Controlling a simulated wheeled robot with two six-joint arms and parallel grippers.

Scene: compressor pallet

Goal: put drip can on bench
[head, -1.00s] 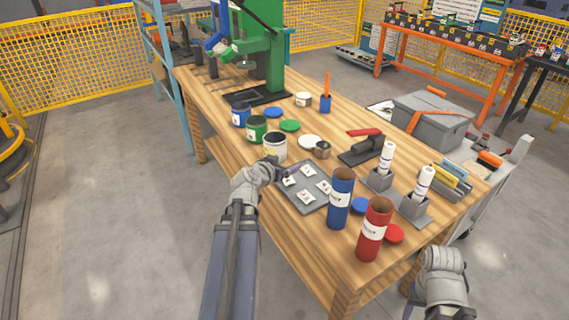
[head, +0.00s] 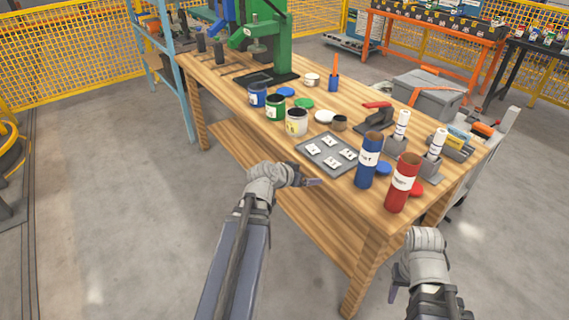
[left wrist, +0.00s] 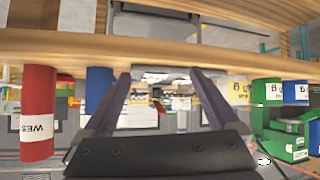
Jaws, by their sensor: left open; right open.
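The wooden bench (head: 225,85) runs from the back left to the front right. No can is clearly marked as the drip can; a small brown-grey can (head: 339,123) stands beside a white lid, and a small cream can (head: 312,80) stands farther back. A larger white can (head: 296,122) stands near the front edge. My left gripper (head: 306,182) is open and empty in front of the bench's edge; its two fingers also show apart in the left wrist view (left wrist: 160,95). My right gripper (head: 393,292) is low at the right, off the bench, its fingers partly hidden.
A grey tray (head: 311,149) with white cards lies near the front edge. Blue (head: 367,163) and red (head: 402,185) tubes stand to its right. Blue (head: 258,96) and green (head: 275,109) cans and a green press (head: 272,45) are farther back. Floor in front is clear.

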